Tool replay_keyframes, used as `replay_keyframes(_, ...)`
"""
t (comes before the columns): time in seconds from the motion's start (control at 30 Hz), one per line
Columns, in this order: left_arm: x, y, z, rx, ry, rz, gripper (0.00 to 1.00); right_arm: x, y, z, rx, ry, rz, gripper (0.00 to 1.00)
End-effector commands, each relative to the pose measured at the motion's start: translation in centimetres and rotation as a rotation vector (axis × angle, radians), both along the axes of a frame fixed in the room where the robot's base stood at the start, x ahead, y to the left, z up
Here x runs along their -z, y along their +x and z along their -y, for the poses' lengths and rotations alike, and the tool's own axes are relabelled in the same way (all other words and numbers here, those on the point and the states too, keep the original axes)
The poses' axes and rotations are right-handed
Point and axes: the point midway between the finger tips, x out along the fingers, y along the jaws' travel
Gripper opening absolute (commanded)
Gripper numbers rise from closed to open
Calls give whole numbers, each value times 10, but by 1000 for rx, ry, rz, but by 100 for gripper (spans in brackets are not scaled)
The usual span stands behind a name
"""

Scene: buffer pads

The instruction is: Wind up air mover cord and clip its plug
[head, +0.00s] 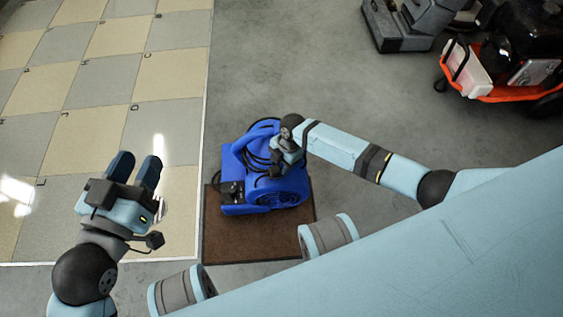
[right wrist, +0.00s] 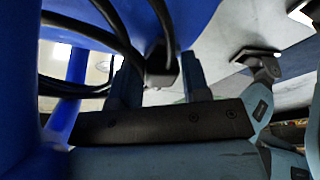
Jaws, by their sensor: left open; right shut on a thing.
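The blue air mover (head: 262,200) stands on a brown mat (head: 222,245) in the head view. Its black cord (head: 256,146) lies in loops around the handle at the top; several strands (right wrist: 88,32) also cross the right wrist view. My right gripper (head: 278,170) is at the top of the air mover, shut on a dark block with cord at it, which looks like the plug (right wrist: 160,70). Whether the plug touches a clip is hidden. My left gripper (head: 136,168) is open and empty, to the left of the air mover, above the tiled floor.
Pale and grey tiles (head: 100,85) cover the left, with bare grey concrete (head: 300,60) behind the air mover. A grey machine (head: 405,30) and an orange-rimmed cart (head: 500,92) stand at the back right. My right arm crosses the space right of the mat.

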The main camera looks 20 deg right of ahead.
Motion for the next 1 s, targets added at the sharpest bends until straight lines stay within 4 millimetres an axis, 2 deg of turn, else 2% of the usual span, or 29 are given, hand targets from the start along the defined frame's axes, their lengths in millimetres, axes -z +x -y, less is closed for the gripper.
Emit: replay_keyframes(1.0,-2,0,0,1,-1,2,43,6,0,0,0,0,1,0)
